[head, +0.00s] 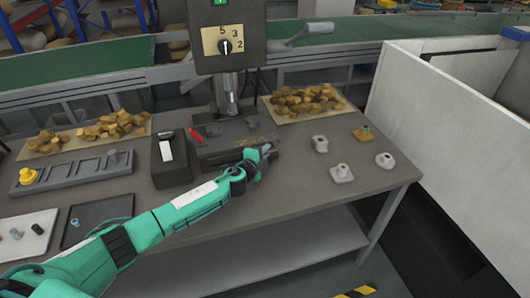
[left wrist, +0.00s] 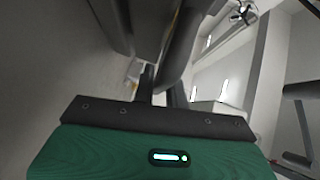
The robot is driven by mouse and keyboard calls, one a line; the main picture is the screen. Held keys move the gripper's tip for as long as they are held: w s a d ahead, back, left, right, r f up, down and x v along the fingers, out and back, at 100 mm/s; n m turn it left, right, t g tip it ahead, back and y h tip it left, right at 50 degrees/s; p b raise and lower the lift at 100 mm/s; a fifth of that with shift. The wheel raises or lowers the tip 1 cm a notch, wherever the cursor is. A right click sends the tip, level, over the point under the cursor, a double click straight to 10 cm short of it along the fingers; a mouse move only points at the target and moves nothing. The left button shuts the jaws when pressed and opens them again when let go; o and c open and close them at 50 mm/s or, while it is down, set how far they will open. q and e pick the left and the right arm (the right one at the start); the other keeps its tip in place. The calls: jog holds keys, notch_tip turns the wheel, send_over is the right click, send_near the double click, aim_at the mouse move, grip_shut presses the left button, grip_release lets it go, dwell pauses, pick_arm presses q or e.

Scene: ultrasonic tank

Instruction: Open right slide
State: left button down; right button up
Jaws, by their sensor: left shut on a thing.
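My left gripper (head: 265,154) reaches in from the left, at the right end of the dark grey fixture (head: 225,152) below the machine's column. In the left wrist view its two dark fingers (left wrist: 161,88) are shut on a grey rounded bar (left wrist: 184,40), apparently the right slide's handle. In the head view the gripper hides most of that handle and the near right part of the fixture. How far the slide stands out cannot be told. A red lever (head: 197,136) shows at the fixture's left. My right gripper is not in view.
A control box (head: 226,35) with a dial hangs above the fixture. Trays of brown chunks (head: 305,100) (head: 112,127) lie on both sides. A black box (head: 170,158) stands left of the fixture. Several small fittings (head: 341,173) stand at right.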

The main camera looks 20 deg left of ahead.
pick_arm(q)
jog(key=s+d, duration=0.3)
jog(key=s, duration=0.2)
jog(key=s+d+p, duration=0.1)
jog(key=s+d, duration=0.2)
jog(key=s, duration=0.2)
jog(key=s+d+p, duration=0.1)
jog(key=s+d, duration=0.3)
jog(key=s, duration=0.1)
jog(key=shift+s+d, duration=0.45)
jog(key=shift+s, duration=0.2)
jog(key=c, duration=1.4)
grip_release()
jog(key=shift+w+a, duration=0.1)
jog(key=shift+w, duration=0.05)
jog(key=shift+c, duration=0.2)
